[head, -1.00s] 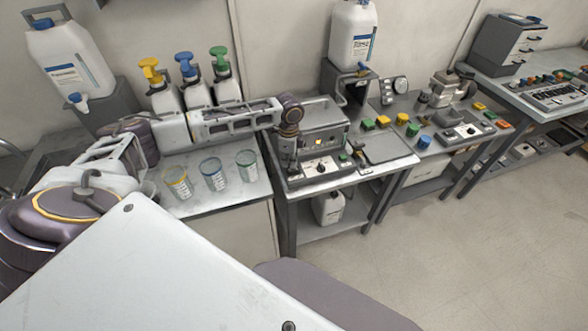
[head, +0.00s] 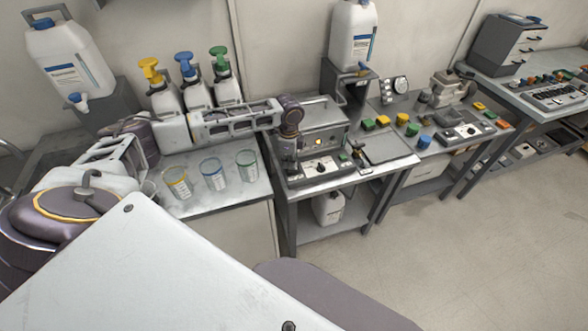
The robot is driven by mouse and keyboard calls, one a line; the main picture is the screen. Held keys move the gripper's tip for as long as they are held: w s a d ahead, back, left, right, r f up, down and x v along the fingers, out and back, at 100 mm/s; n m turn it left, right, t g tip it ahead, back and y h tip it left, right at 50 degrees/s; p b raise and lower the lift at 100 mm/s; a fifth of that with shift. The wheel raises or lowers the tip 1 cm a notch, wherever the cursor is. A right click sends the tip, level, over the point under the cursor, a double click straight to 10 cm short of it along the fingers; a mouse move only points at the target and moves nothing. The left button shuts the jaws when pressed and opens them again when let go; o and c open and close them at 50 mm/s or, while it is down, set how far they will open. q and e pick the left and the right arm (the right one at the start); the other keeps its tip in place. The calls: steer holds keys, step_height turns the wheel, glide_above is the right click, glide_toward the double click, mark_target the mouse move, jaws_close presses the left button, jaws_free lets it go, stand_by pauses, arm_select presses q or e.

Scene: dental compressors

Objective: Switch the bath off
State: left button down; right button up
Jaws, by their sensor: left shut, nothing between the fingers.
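The bath (head: 322,142) is a grey metal box on the middle bench. Its front panel carries a lit yellow lamp (head: 318,142) and, lower down, a dark knob (head: 320,168) on a pale strip. My left arm reaches in from the left, across the bench with the cups. My left gripper (head: 289,166) points down at the left front corner of the bath, close to the panel. Its fingers look closed and hold nothing. Whether the fingertips touch the bath is hard to tell. My right gripper is out of view.
Three measuring cups (head: 213,174) stand on the left bench below pump bottles with yellow, blue and green heads (head: 186,64). A white canister (head: 353,35) stands on a grey stand behind the bath. Colored blocks (head: 402,119) and a tray (head: 387,147) lie right of it.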

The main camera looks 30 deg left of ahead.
mark_target(290, 169)
arm_select(q)
steer(key=shift+f, duration=0.5)
stand_by(0.6)
steer(key=shift+s, duration=0.1)
steer(key=shift+r+p, duration=1.25)
steer(key=shift+p, duration=0.25)
steer(key=shift+r+p, duration=2.3)
steer(key=shift+p, duration=0.45)
